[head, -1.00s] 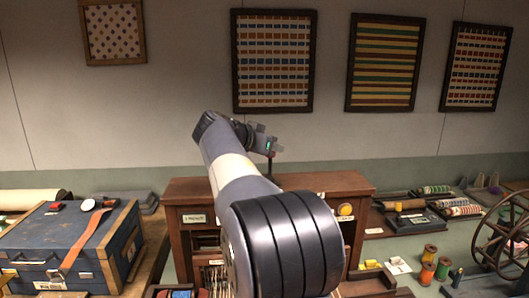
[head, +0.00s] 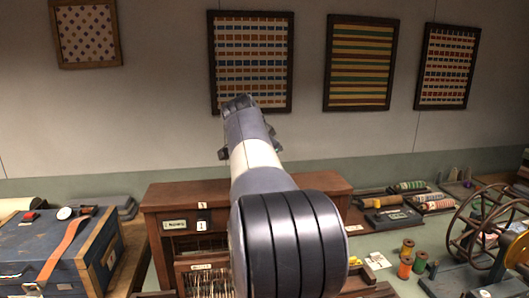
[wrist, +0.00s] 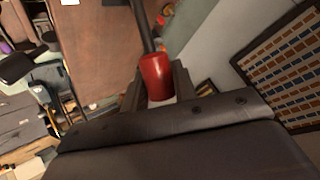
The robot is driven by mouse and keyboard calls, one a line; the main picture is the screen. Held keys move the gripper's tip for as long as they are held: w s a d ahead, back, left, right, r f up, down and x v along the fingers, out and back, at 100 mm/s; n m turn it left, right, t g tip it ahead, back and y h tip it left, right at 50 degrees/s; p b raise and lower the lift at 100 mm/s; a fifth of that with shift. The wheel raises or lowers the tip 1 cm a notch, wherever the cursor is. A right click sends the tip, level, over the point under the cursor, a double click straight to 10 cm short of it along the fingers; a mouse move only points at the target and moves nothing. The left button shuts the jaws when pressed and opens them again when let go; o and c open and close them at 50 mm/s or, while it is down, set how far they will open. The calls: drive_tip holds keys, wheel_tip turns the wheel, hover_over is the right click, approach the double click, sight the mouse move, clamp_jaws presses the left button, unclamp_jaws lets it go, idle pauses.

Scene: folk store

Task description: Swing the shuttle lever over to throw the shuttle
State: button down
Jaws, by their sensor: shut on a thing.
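The shuttle lever shows in the wrist view as a dark rod (wrist: 143,27) with a red knob (wrist: 155,75). My gripper (wrist: 157,84) is shut on the red knob, with a dark finger on each side. The rod runs up from the knob in that picture, above a brown wooden surface. In the head view my own arm hides most of the gripper and all of the lever. The wooden cabinet (head: 330,187) stands behind and below my arm.
A blue chest (head: 40,250) with an orange strap stands at the left. A spoked wheel (head: 487,220) and thread spools (head: 405,268) are at the right. Framed textiles (head: 358,65) hang on the back wall.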

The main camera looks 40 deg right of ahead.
drive_tip(key=shift+f, duration=0.1)
drive_tip(key=c, duration=1.1)
unclamp_jaws()
drive_tip(key=b+v, duration=0.1)
drive_tip(key=v, duration=0.9)
drive_tip(key=shift+s+a+r, duration=0.15)
drive_tip(key=shift+a+r, duration=0.05)
drive_tip(key=shift+r, duration=0.15)
drive_tip(key=p+x, duration=0.1)
drive_tip(key=x, duration=1)
drive_tip(key=shift+a+r, duration=0.15)
drive_tip(key=shift+a, duration=0.15)
drive_tip(key=shift+d, duration=0.1)
